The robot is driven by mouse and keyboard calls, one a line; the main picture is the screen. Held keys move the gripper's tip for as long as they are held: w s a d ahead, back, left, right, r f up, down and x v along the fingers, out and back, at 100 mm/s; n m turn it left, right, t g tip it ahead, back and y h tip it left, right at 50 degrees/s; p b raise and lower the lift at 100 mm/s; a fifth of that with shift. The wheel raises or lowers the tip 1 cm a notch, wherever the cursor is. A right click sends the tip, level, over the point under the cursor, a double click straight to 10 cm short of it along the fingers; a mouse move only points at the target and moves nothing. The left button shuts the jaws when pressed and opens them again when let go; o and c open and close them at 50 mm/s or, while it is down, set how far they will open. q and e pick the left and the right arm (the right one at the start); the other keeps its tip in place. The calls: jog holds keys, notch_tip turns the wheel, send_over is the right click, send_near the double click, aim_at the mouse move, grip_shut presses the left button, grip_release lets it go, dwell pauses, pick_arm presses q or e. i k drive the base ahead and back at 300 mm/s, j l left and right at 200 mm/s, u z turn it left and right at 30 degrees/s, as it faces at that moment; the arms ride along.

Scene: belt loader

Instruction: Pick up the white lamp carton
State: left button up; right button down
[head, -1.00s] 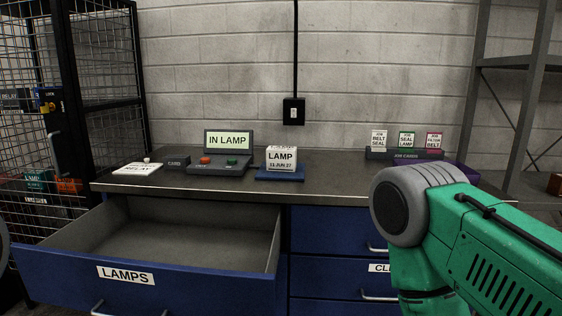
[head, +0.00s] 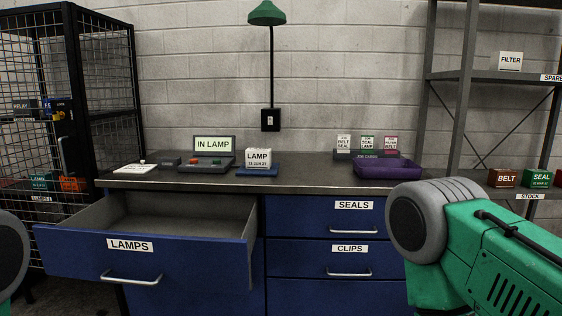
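The white lamp carton (head: 258,159) stands upright on a small blue pad (head: 257,172) on the grey counter, left of the middle. Its front label reads LAMP with a smaller line that looks like a date. Nothing covers it. A green and grey part of my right arm fills the lower right, and a small part of my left arm shows at the lower left edge. Neither gripper is in view, and no part of either arm touches the carton.
The LAMPS drawer (head: 145,251) stands open and looks empty, jutting out below the counter (head: 300,183). A console (head: 210,159) reading IN LAMP stands left of the carton. A purple tray (head: 388,169) and job cards (head: 367,145) are to the right. Wire cage left, shelves right.

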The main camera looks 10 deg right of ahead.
aim_at(255, 158)
jog(key=i+l+z, duration=0.1)
jog(key=z, duration=0.25)
jog(key=i+z, duration=0.35)
jog(key=l+z, duration=0.1)
jog(key=z, duration=0.3)
jog(key=i, duration=0.05)
